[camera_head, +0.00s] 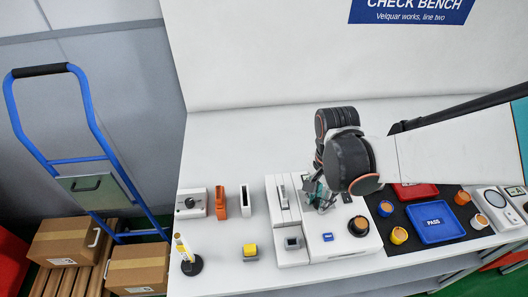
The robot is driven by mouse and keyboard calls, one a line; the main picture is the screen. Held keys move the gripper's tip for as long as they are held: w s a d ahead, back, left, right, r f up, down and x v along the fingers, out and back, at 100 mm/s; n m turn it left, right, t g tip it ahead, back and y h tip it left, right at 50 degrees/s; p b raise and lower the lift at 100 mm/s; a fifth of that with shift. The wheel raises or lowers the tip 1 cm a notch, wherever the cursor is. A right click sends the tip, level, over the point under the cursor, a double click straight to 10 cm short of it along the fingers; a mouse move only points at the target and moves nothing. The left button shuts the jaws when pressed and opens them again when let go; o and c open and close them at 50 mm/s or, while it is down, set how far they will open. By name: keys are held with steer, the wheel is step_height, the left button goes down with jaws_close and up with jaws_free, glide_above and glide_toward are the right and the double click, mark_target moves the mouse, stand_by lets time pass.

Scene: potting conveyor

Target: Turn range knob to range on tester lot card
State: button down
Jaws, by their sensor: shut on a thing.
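The tester (312,247) is a white bench unit at the middle front of the bench, with a small blue part and a dark round socket holding an orange-brown piece on its top. My gripper (319,205) reaches down from the right over its upper face. Its fingers are shut at the panel, on what looks like the range knob, which the fingers hide. The knob's pointer and range marks cannot be seen. I cannot make out a lot card or read any range on it.
A blue PASS tray (437,224) and a red tray (415,191) lie on a black mat at right among several small round parts. Left are a grey box with a black knob (189,203), an orange holder (219,202) and a yellow-topped block (250,251). A blue trolley (88,115) stands beyond.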

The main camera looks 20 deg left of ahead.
steer(key=shift+s+a+m, duration=0.15)
steer(key=shift+s+m, duration=0.1)
steer(key=shift+m, duration=0.85)
steer(key=shift+w, duration=0.1)
steer(key=c, duration=1.3)
jaws_free()
steer(key=shift+c, duration=0.2)
